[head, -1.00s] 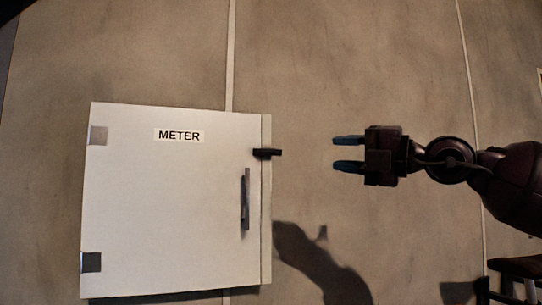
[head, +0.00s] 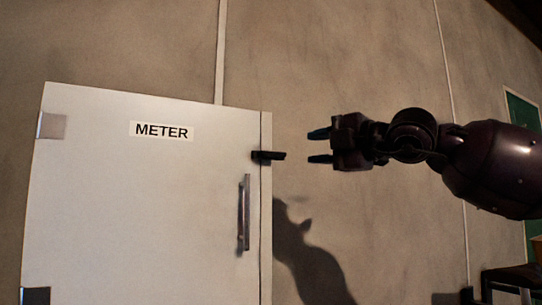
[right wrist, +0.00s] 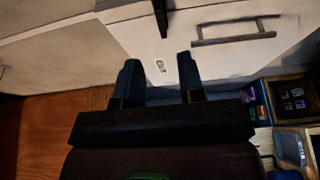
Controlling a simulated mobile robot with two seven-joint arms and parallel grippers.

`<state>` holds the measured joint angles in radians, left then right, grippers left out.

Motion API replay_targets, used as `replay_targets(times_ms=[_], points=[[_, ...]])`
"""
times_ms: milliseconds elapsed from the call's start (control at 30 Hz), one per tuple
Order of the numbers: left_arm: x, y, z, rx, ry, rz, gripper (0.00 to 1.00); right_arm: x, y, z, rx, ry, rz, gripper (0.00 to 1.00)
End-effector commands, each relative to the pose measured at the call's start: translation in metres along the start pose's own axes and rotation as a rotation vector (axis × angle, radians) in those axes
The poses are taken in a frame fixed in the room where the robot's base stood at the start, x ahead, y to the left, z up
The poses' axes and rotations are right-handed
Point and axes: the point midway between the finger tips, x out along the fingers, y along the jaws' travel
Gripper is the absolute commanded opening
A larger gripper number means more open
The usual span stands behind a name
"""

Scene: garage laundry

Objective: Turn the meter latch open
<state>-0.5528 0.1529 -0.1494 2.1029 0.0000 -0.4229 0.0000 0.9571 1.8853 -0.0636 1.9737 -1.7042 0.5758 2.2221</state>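The white meter box (head: 140,210) is on the wall, with a METER label and its door closed. The dark meter latch (head: 268,156) lies horizontally across the right edge of the door. It also shows in the right wrist view as a dark bar (right wrist: 160,18) at the top, ahead of the gap between my fingers. My right gripper (head: 318,147) is open and empty, just right of the latch and apart from it, fingers pointing left. Its fingers also show in the right wrist view (right wrist: 160,78). My left gripper is not in view.
A grey bar handle (head: 244,212) stands upright on the door below the latch; it shows in the right wrist view too (right wrist: 233,31). Dark furniture (head: 512,280) is at lower right. Shelves with items (right wrist: 290,100) show at right in the wrist view. The wall around my gripper is clear.

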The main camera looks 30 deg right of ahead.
Motion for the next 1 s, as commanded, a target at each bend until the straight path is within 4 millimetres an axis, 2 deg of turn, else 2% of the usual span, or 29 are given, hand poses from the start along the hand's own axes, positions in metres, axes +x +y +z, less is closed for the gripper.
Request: replay_targets(times_ms=[667, 1000], points=[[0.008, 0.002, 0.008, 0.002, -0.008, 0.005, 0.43, 0.027, -0.002, -0.003, 0.001, 0.007, -0.002, 0.36], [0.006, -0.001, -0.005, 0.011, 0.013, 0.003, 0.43, 0.067, 0.001, -0.002, 0.001, 0.006, 0.001, 0.36]])
